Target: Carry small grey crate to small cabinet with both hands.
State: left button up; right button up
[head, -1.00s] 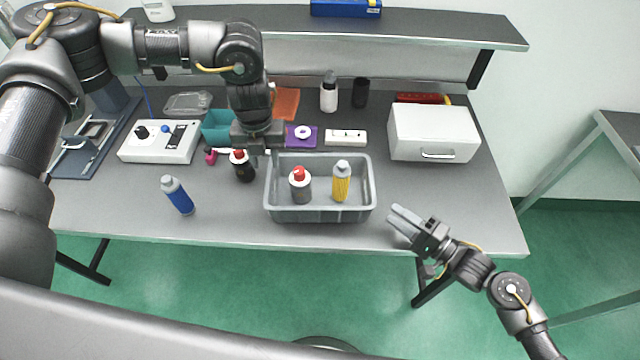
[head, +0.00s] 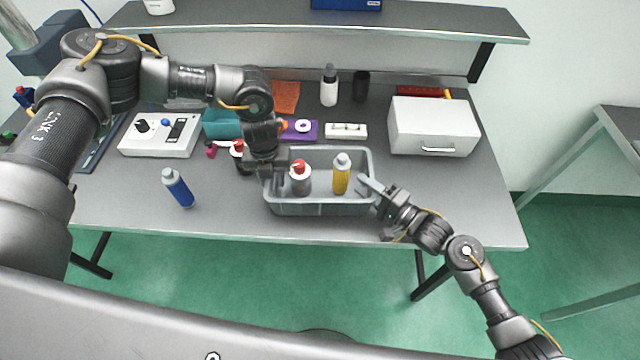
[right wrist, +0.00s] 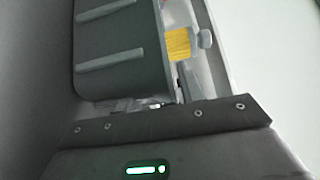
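The small grey crate (head: 320,208) stands on the table and holds a red-capped grey bottle (head: 300,178) and a yellow bottle (head: 341,176). The small cabinet (head: 433,128) is a white box with a front handle, right of the crate and further back. My left gripper (head: 268,172) is at the crate's left wall; its fingers are partly hidden, so I cannot tell its opening. My right gripper (head: 374,194) is at the right wall, fingers apart, one reaching over the rim.
A blue bottle (head: 178,188) stands left of the crate. A dark red-capped bottle (head: 238,152) is close behind my left gripper. A white control box (head: 158,136), purple item (head: 300,130) and power strip (head: 346,131) lie behind. The table is clear in front of the cabinet.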

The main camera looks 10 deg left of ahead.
pick_arm(q)
jog(key=shift+f, duration=0.2)
pick_arm(e)
jog(key=shift+w+a, duration=0.15)
jog(key=shift+a, duration=0.05)
pick_arm(q)
jog(key=shift+c, duration=0.4)
pick_arm(e)
jog(key=shift+c, duration=0.5)
pick_arm(q)
grip_shut()
pick_arm(e)
grip_shut()
pick_arm(q)
jog(key=shift+r, duration=0.1)
pick_arm(e)
jog(key=shift+r, duration=0.1)
